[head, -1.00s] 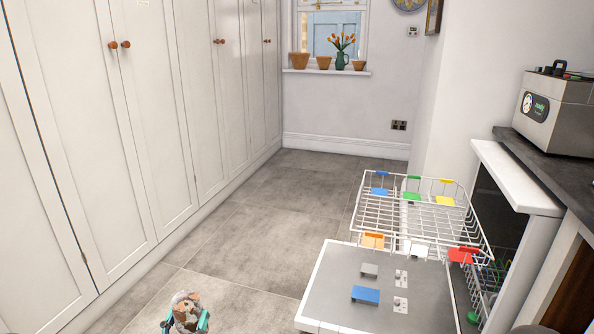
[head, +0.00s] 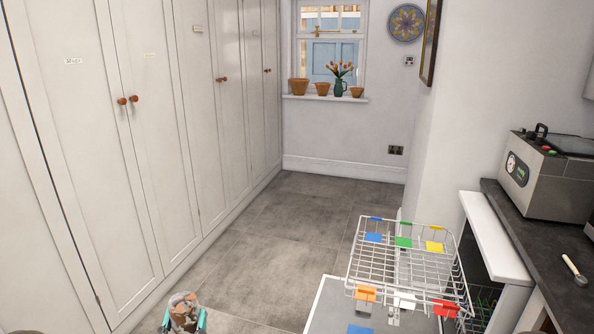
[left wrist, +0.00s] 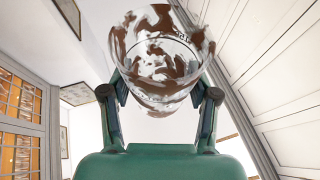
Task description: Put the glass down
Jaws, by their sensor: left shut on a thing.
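The glass (head: 183,308) is clear with brown and whitish smears, and stands roughly upright low at the left of the head view. My left gripper (head: 184,322) is shut on it, with a teal finger on each side. In the left wrist view the glass (left wrist: 160,62) sits between the two fingers of my left gripper (left wrist: 160,100), its smeared wall showing the room through it. The head view cuts off the lower part of the gripper. My right gripper does not show.
A white wire rack (head: 415,268) with coloured tabs extends from the dishwasher at the right, above its open door (head: 335,310). A dark worktop (head: 545,240) holds a steel machine (head: 550,180). Tall white cupboards (head: 150,130) line the left. The grey floor (head: 290,220) between is clear.

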